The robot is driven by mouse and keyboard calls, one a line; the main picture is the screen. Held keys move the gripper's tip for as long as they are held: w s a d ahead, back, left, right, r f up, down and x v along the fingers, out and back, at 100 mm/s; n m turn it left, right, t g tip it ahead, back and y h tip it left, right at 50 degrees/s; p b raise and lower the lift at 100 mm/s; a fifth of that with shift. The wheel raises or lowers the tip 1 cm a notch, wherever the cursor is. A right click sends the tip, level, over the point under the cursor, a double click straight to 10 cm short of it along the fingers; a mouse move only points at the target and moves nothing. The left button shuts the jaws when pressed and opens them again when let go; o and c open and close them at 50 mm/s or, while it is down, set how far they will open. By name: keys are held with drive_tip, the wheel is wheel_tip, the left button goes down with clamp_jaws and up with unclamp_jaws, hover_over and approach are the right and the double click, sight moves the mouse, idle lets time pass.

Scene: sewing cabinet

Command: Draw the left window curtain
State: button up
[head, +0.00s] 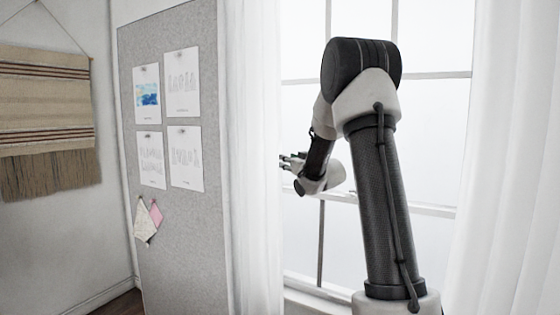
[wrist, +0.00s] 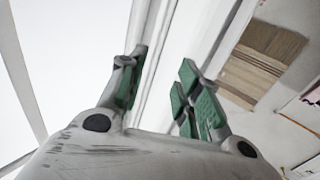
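The left curtain (head: 255,150) is a white, sheer, pleated cloth. It hangs gathered at the left side of the window (head: 420,110), beside the pinboard. My gripper (head: 290,163) is in front of the window, pointing left, with its fingertips by the curtain's right edge. In the wrist view my gripper (wrist: 164,62) is open, its green-padded fingers apart. White folds, apparently the left curtain (wrist: 172,35), show in and beyond the gap. I cannot tell whether the fingers touch the cloth. The right curtain (head: 515,150) hangs at the right.
A grey pinboard (head: 185,235) with several pinned papers stands left of the left curtain. A woven wall hanging (head: 45,100) is on the far left wall and also shows in the wrist view (wrist: 262,65). A window sill (head: 315,290) runs below the glass.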

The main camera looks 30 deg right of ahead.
drive_tip(key=w, duration=0.6)
clamp_jaws()
